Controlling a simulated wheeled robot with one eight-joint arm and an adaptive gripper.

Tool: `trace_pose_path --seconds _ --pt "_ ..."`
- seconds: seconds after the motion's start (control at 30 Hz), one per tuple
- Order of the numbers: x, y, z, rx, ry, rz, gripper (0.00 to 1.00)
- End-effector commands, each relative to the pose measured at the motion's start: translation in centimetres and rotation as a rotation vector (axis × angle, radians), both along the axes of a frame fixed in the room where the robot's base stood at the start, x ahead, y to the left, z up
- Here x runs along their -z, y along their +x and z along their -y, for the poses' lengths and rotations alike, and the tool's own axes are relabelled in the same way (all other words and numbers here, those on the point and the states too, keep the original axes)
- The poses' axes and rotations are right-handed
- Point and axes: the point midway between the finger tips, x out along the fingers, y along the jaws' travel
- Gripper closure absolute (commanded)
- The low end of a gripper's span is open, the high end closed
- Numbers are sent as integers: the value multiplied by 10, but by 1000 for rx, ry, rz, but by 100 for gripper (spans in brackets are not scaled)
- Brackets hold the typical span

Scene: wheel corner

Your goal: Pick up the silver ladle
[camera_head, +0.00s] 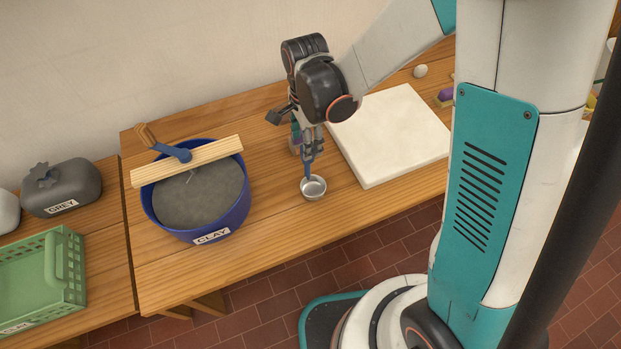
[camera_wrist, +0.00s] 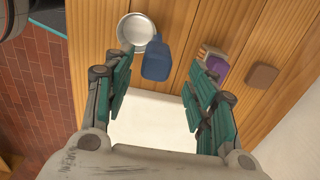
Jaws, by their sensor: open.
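The silver ladle (camera_head: 313,188) has a round metal bowl and a blue handle. Its bowl rests on the wooden table near the front edge, and the handle rises from it toward my gripper. My gripper (camera_head: 308,150) is above the ladle, pointing down and open. In the wrist view the ladle's bowl (camera_wrist: 136,31) shows at the top, beyond the fingertips. The blue handle end lies in the gap between the teal fingers of my gripper (camera_wrist: 160,78), nearer the left one. I cannot tell whether a finger touches it.
A white slab (camera_head: 392,135) lies right of the ladle. A blue clay tub (camera_head: 240,212) with a wooden board across it stands left. A purple block (camera_wrist: 217,67) and a brown block (camera_wrist: 262,76) lie beyond the right finger. Bare wood lies between tub and ladle.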

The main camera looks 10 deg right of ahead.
Motion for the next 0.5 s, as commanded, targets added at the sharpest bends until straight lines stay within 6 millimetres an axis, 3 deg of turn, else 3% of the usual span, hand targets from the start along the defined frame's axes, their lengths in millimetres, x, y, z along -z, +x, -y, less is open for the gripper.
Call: trace_pose_path --seconds 0.23,0.5 --pt "15 -1 0 0 0 0 48" --pt "53 -4 1 -1 0 1 48"
